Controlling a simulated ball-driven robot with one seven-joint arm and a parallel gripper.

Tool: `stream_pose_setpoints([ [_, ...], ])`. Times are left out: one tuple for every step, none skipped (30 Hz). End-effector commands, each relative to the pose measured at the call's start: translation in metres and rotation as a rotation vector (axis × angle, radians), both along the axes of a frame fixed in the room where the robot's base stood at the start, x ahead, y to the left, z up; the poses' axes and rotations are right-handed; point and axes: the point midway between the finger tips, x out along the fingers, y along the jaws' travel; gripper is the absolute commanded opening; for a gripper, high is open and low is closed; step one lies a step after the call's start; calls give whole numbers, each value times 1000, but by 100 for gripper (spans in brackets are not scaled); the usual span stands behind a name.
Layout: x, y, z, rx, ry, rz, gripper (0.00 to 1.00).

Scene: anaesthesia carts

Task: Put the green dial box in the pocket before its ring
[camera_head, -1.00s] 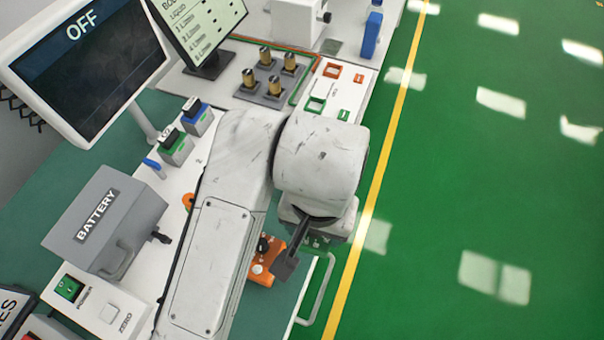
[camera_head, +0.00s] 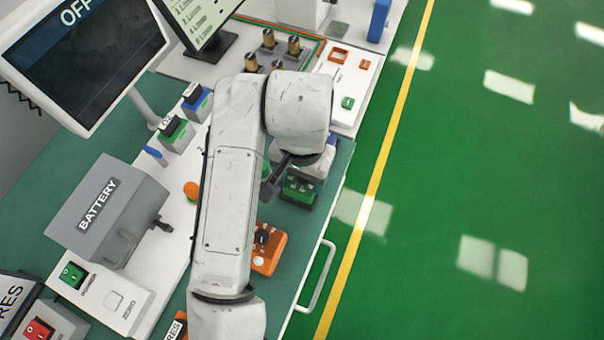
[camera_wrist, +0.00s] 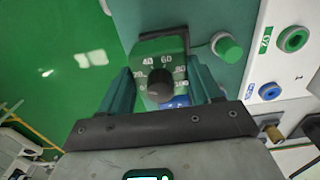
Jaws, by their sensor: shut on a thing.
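The green dial box (camera_wrist: 160,48), with white numbers and a black knob, is between the fingers of my gripper (camera_wrist: 165,88) in the wrist view. My gripper is shut on it. In the head view the green dial box (camera_head: 298,192) shows below my wrist, over the teal worktop, partly covered by my gripper (camera_head: 280,180). I cannot tell whether it touches the surface. A green ring (camera_wrist: 293,39) sits on a white strip at the right of the wrist view. The pocket before it cannot be made out clearly; a dark edge shows behind the box.
An orange dial box (camera_head: 266,250) stands nearby on the teal worktop. A blue thing (camera_wrist: 178,101) shows behind my gripper. A blue ring (camera_wrist: 269,91) and a round green knob (camera_wrist: 228,48) are close. The battery box (camera_head: 108,210) stands left. A handle (camera_head: 318,280) edges the cart.

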Motion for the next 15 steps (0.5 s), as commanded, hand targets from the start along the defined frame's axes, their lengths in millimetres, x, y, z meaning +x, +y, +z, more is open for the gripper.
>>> stream_pose_setpoints([
  [5, 1, -4, 1, 2, 0, 2],
  [8, 0, -7, 0, 1, -1, 2],
  [11, 1, -10, 0, 1, -1, 2],
  [12, 1, -12, 1, 0, 0, 2],
  [14, 1, -14, 1, -1, 0, 2],
  [15, 1, -16, 1, -1, 0, 2],
  [16, 1, -17, 1, 0, 1, 2],
  [17, 1, -18, 1, 0, 1, 2],
  [19, 1, -21, 2, -1, 0, 2],
  [22, 1, -24, 2, 0, 0, 2],
  [21, 1, -27, 2, 2, 1, 2],
  [20, 2, -33, 1, 1, 2, 2],
  [20, 2, -37, 1, 2, 2, 2],
  [20, 2, -41, 0, 1, 2, 2],
  [20, 2, -45, 2, 2, 2, 0],
])
